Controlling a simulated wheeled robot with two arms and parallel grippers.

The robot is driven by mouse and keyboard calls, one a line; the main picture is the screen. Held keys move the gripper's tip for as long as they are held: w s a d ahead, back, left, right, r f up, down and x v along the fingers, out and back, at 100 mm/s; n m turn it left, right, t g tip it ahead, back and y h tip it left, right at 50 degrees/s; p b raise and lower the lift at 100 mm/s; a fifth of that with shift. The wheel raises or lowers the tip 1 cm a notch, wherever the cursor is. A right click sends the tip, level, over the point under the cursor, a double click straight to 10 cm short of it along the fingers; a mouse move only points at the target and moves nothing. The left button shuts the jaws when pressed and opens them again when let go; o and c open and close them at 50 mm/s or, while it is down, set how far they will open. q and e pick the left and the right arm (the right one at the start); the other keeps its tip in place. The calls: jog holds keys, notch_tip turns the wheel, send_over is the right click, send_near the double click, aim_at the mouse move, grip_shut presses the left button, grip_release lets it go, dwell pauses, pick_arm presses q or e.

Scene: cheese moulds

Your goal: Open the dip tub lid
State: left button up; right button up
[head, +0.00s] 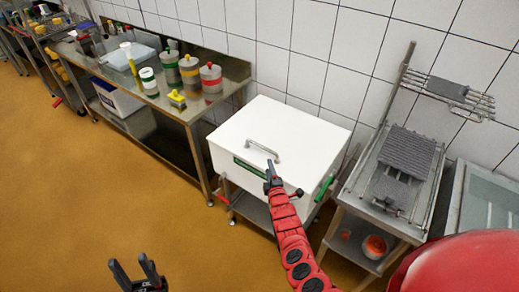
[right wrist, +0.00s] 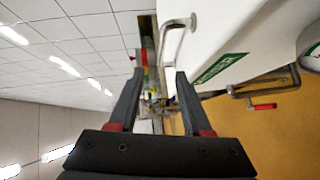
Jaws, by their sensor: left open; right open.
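The white dip tub (head: 230,170) stands on a low metal stand, with its white lid (head: 300,130) lying shut on top. A grey bar handle (head: 262,150) sits on the lid near its front edge, above a green label. My right gripper (head: 270,170) is open in front of the handle, apart from it. In the right wrist view the handle (right wrist: 178,36) shows beyond the open, empty fingers (right wrist: 158,75). My left gripper (head: 134,268) is open and empty, low over the floor at the left.
A steel table (head: 205,112) with several cheese moulds stands to the left of the tub. To the right are a metal stand with a grey ribbed block (head: 407,152) and an orange bowl (head: 375,246) below. The yellow floor (head: 90,190) at the left front is clear.

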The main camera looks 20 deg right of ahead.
aim_at(262, 147)
jog(key=w+f+b, duration=0.1)
jog(key=w+b, duration=0.3)
jog(key=b, duration=0.1)
jog(key=w+b, duration=0.4)
jog(key=b, duration=0.2)
jog(key=w+d+f+b, duration=0.1)
jog(key=w+b, duration=0.3)
jog(key=b, duration=0.2)
jog(key=shift+w+f, duration=0.3)
jog(key=shift+w+f+b, duration=0.15)
jog(key=shift+w+b, duration=0.2)
jog(key=shift+b, duration=0.2)
jog(key=shift+w+d+r+b, duration=0.15)
jog(key=shift+w+b, duration=0.1)
jog(key=shift+w, duration=0.1)
jog(key=shift+w+d+r+b, duration=0.1)
jog(key=shift+w+r+b, duration=0.05)
jog(key=shift+w+b, duration=0.15)
grip_shut()
